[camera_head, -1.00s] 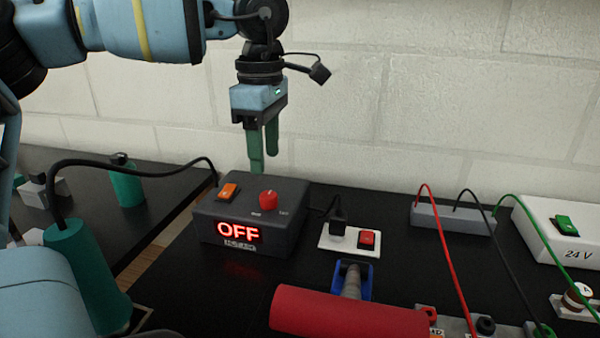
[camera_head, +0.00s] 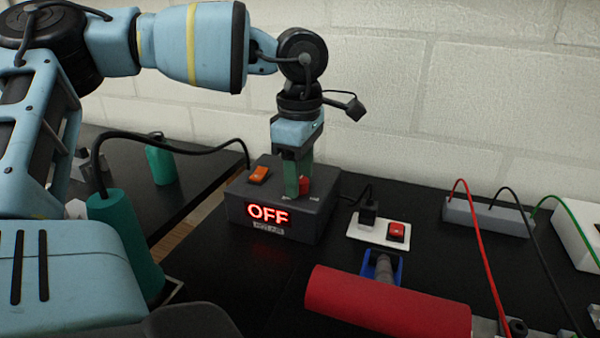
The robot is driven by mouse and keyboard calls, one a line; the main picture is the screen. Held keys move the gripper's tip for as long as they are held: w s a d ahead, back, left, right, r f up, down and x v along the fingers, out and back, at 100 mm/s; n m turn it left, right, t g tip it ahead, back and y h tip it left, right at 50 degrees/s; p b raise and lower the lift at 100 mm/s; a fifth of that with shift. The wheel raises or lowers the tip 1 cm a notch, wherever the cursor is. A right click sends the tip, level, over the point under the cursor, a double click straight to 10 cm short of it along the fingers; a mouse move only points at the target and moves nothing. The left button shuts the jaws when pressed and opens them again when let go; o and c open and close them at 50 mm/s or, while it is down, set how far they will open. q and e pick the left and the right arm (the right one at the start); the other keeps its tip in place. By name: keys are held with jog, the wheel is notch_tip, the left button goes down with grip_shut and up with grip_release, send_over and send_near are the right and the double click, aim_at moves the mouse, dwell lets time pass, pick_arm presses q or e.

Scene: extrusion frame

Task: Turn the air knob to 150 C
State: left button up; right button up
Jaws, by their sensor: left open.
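The dark grey control box (camera_head: 258,215) stands on the black bench, with a lit red "OFF" display (camera_head: 268,214) on its front and an orange switch (camera_head: 259,174) on top. The red knob (camera_head: 305,184) is on the box's top at the right, partly hidden behind a green finger. My left gripper (camera_head: 298,182) points down at the knob from above. It is open, with its fingertips down at knob height. I cannot tell whether a finger touches the knob. The knob's pointer and scale are too small or hidden to read. My right gripper is not in view.
A teal cylinder (camera_head: 122,240) with a black cable stands left of the box. A white plate with a red switch (camera_head: 397,231) lies to the right. A red cylinder (camera_head: 388,300) lies in front, and a grey strip (camera_head: 488,216) with wires is farther right. A wall stands behind.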

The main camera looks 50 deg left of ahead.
pick_arm(q)
jog(key=shift+f, duration=0.1)
jog(key=c, duration=1)
jog(key=shift+o, duration=0.2)
jog(key=m, duration=0.4)
jog(key=shift+m+b, duration=0.3)
jog(key=m, duration=1.5)
